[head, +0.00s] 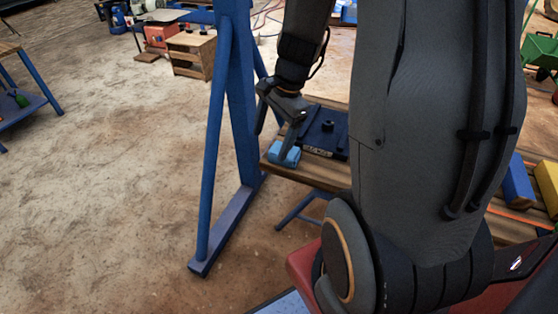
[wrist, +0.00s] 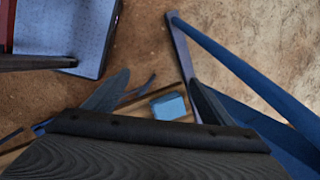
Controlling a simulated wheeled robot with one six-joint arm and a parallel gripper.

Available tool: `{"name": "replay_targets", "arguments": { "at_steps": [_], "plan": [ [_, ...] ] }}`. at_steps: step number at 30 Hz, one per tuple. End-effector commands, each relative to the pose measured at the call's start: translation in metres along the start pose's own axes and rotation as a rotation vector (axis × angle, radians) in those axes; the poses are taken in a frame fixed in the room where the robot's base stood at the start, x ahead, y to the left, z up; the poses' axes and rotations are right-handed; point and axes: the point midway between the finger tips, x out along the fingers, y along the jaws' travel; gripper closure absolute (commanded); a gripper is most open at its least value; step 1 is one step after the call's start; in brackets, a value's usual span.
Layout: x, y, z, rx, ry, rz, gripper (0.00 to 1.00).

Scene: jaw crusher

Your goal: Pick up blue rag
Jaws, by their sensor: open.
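The blue rag (head: 284,155) is a small light blue folded bundle on the near left corner of a wooden bench (head: 325,172). It also shows in the wrist view as a blue block (wrist: 168,106), lying between my two fingers and closer to the right one. My gripper (head: 278,132) is open, pointing down just above the rag, with one finger on each side of it in the picture. The fingers also show in the wrist view (wrist: 158,92). I cannot tell whether a finger touches the rag.
A dark blue plate with a black knob (head: 325,130) lies on the bench beside the rag. A blue A-frame stand (head: 232,110) rises close to the left of my gripper. Blue (head: 517,182) and yellow (head: 547,185) blocks lie at the right. Bare floor is free at left.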

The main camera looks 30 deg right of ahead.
Motion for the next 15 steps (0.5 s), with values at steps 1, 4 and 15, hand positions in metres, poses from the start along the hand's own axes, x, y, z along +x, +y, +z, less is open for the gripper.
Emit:
{"name": "replay_targets", "arguments": {
  "at_steps": [1, 4, 15],
  "plan": [
    [0.027, -0.01, -0.031, 0.201, -0.013, -0.03, 0.23],
    [0.055, -0.025, -0.079, 0.567, -0.04, -0.093, 0.23],
    [0.098, -0.038, -0.152, 1.084, -0.091, -0.181, 0.23]
  ]
}}
